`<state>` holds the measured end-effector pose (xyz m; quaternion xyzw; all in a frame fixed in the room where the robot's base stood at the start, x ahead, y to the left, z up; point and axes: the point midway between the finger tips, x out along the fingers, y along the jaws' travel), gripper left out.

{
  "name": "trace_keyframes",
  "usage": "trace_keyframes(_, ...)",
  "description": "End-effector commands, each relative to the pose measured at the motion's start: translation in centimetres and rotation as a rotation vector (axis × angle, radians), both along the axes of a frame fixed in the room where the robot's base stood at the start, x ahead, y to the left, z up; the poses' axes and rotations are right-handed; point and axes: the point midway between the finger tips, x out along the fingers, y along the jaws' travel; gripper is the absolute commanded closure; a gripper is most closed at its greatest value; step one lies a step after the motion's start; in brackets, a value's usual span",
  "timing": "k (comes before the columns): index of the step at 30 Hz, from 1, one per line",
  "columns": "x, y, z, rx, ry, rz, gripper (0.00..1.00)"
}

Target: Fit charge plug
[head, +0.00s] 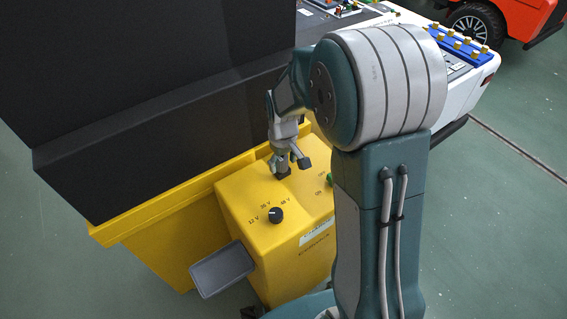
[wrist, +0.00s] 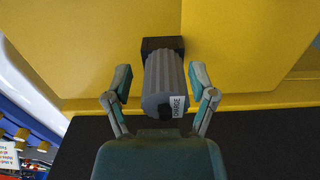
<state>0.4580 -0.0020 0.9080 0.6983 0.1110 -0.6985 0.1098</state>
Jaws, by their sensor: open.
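The charge plug (wrist: 165,80) is a ridged grey cylinder with a white "CHARGE" label, seen in the wrist view. Its far end meets a black block (wrist: 162,43) on the yellow surface; I cannot tell how deeply it sits there. My gripper (wrist: 160,88) is open, with one finger on each side of the plug and gaps between. In the head view my gripper (head: 293,166) is over the top of the yellow charger box (head: 245,203). The plug cannot be made out clearly there.
The box carries a black knob (head: 275,215) with voltage marks and a green switch (head: 329,179) partly behind my arm. A grey flap (head: 222,270) sticks out from the box. A large dark panel (head: 150,110) stands close on the left. A white cart (head: 470,85) is behind.

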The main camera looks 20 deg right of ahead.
Motion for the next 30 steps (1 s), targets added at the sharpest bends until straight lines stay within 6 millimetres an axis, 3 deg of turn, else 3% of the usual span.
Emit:
trace_keyframes(1,0.0,0.0,0.0,0.0,0.0,0.001,0.27)
trace_keyframes(2,0.0,0.0,0.0,0.0,0.0,0.001,0.36)
trace_keyframes(6,0.0,0.0,0.0,0.001,0.0,0.0,0.98)
trace_keyframes(12,0.0,0.0,0.2,0.001,0.0,0.001,0.99)
trace_keyframes(24,0.0,0.0,4.1,0.001,-0.002,0.001,0.99)
trace_keyframes(30,0.0,0.0,4.5,0.0,0.0,0.001,0.99)
